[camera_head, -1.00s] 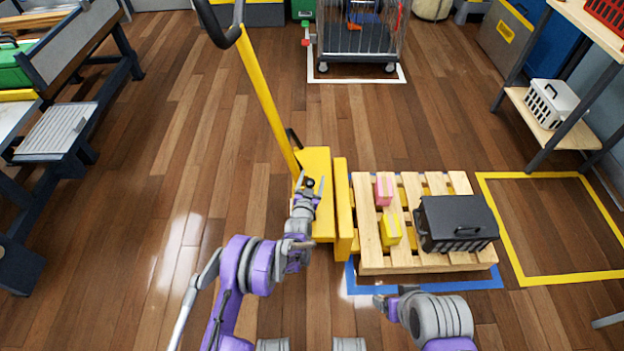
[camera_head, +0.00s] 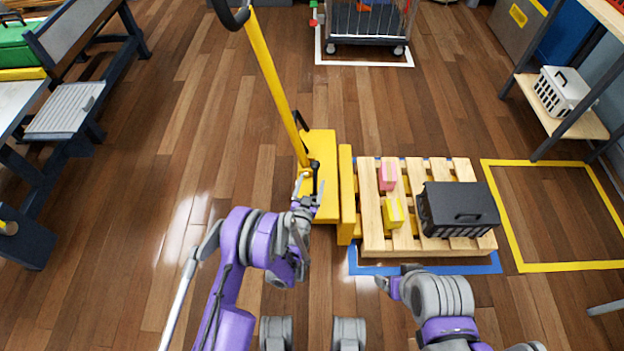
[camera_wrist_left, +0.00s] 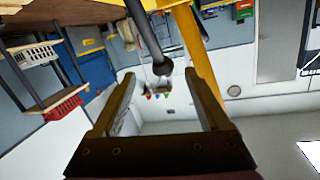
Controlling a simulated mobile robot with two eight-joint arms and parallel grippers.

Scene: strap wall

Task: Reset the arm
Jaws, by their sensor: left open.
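My left arm reaches up from the bottom of the head view, with its gripper (camera_head: 308,188) in front of the yellow pallet jack (camera_head: 320,150). In the left wrist view the two fingers (camera_wrist_left: 160,100) are spread apart with nothing between them. The jack's dark handle end and yellow pole (camera_wrist_left: 188,35) show beyond the fingers; whether they touch is not clear. My right arm is bent at the lower right of the head view, near the pallet's front edge. Its gripper's fingers cannot be made out.
A wooden pallet (camera_head: 374,240) carries a pink box (camera_head: 388,178), a yellow box (camera_head: 393,212) and a black crate (camera_head: 458,210). A yellow floor outline (camera_head: 510,225) lies to its right. A wheeled cage (camera_head: 368,28) stands at the back. The floor left of the jack is clear.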

